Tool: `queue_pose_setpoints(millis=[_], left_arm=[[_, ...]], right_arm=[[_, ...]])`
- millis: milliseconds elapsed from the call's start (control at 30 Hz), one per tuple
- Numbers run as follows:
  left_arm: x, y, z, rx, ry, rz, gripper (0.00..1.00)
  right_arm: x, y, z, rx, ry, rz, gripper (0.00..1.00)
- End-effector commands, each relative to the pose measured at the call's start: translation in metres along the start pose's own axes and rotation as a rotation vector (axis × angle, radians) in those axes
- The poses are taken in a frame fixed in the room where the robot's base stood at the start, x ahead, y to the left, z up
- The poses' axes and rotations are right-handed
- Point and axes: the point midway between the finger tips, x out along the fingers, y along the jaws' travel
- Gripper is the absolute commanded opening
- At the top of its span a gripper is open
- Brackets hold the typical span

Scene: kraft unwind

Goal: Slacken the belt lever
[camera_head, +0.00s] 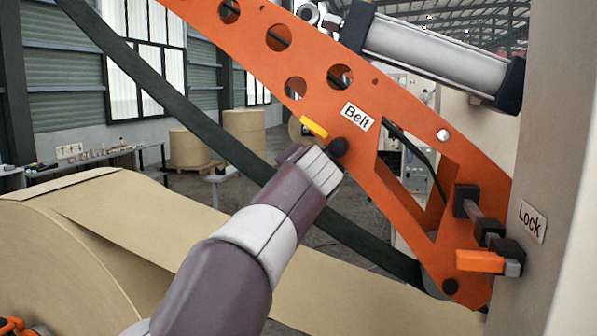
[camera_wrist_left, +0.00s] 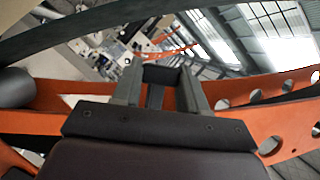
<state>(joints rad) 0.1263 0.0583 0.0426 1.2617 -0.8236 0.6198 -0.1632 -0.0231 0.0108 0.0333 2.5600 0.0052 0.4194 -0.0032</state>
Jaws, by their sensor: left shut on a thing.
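The orange arm frame (camera_head: 300,85) carries a "Belt" label (camera_head: 356,117). Beside the label are a small yellow piece (camera_head: 314,127) and a round black knob (camera_head: 338,147), parts of the belt lever as far as I can tell. My left gripper (camera_head: 318,163) reaches up to them from below, its tip right against the knob. In the left wrist view my left gripper (camera_wrist_left: 162,78) is shut on a dark block (camera_wrist_left: 163,75) between its fingers, seemingly the belt lever's handle. The gripper hides most of the handle. My right gripper is not in view.
A black belt (camera_head: 200,115) runs diagonally behind my left arm. A "Lock" label (camera_head: 532,221) and an orange lock handle (camera_head: 480,262) are at right. A silver cylinder (camera_head: 435,58) sits above. A large kraft roll (camera_head: 60,250) fills the lower left, its web passing behind my arm.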

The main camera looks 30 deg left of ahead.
Motion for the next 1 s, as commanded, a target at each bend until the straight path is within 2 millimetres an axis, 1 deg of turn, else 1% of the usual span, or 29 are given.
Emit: queue_pose_setpoints(millis=[33,100,567,600,633,667,900,1000], left_arm=[[0.0019,0.0043,0.0025,-0.003,-0.008,0.009,0.00],[0.0020,0.0053,0.0026,-0.012,-0.008,0.013,0.00],[0.0026,0.0072,0.0034,-0.020,-0.012,0.019,0.00],[0.0026,0.0072,0.0034,-0.019,-0.012,0.019,0.56],[0.0026,0.0070,0.0032,-0.020,-0.011,0.018,0.65],[0.0024,0.0067,0.0030,-0.020,-0.011,0.018,0.68],[0.0011,0.0049,0.0017,-0.022,-0.006,0.014,0.68],[-0.0058,0.0057,0.0019,-0.023,-0.003,0.013,0.68]], right_arm=[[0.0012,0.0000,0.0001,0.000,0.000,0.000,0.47],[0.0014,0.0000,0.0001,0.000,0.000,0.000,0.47],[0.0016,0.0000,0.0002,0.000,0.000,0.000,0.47],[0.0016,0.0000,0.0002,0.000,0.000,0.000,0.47],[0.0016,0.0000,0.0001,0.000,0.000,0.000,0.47],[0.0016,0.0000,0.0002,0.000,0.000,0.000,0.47],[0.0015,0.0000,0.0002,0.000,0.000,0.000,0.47],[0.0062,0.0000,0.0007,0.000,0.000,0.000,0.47]])
